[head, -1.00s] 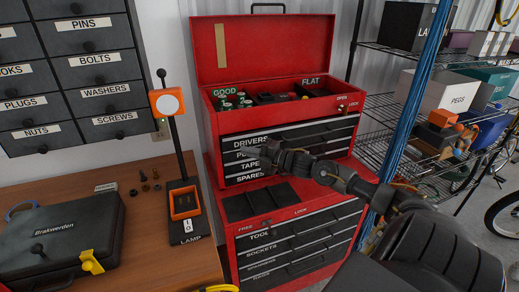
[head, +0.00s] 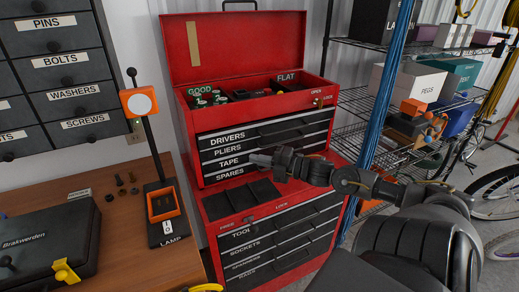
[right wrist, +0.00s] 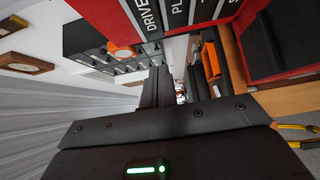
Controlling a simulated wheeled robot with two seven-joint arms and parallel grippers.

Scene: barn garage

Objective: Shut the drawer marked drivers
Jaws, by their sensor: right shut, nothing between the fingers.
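The red tool chest (head: 180,125) stands in the middle of the head view with its lid up. The drawer marked drivers (head: 262,134) is the top one of its upper stack, above pliers, tape and spares. Its front looks about level with the fronts below; a small gap I cannot judge. My right gripper (head: 256,159) is shut and empty, in front of the tape and spares drawers, below the drivers drawer; I cannot tell whether it touches. The right wrist view shows part of the drivers label (right wrist: 151,14) near the top. My left gripper is not in view.
A lower drawer stack (head: 285,235) stands beneath the upper one.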

